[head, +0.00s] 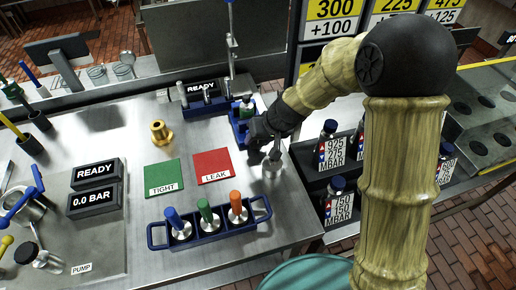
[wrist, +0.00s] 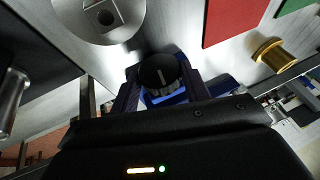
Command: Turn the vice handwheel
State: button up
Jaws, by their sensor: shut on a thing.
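In the head view the handwheel is hidden by my gripper and arm. How far the wheel is turned cannot be told.
A steel post on a round base (head: 272,168) stands close to my gripper. Green (head: 164,177) and red (head: 213,166) pads, a brass fitting (head: 160,132) and a blue rack of several valves (head: 209,228) are nearby. A READY display (head: 204,88) stands behind.

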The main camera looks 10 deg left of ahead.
jog(key=shift+w+d+f+m+g+y+b, duration=0.2)
jog(key=shift+y+b, duration=0.45)
jog(key=shift+b, duration=1)
jog(key=shift+d+f+m+g+y+b, duration=0.1)
jog(key=shift+f+g+y+b, duration=0.4)
jog(key=shift+b, duration=1.1)
jog(key=y+b, duration=0.2)
jog(key=b, duration=0.2)
jog(key=shift+w+d+r+m+g+b, duration=0.1)
jog(key=shift+d+m+g+b, duration=0.05)
jog(key=shift+m+g+b, duration=0.2)
jog(key=g+y+b, duration=0.1)
jog(key=y+b, duration=0.2)
jog(key=b, duration=0.1)
jog(key=shift+d+m, duration=0.15)
jog(key=shift+m, duration=0.1)
jog(key=shift+m+g+y+b, duration=0.3)
jog(key=shift+g+y+b, duration=0.25)
jog(key=shift+y+b, duration=0.5)
jog(key=o, duration=1)
jog(key=shift+c, duration=0.2)
jog(key=shift+o, duration=0.2)
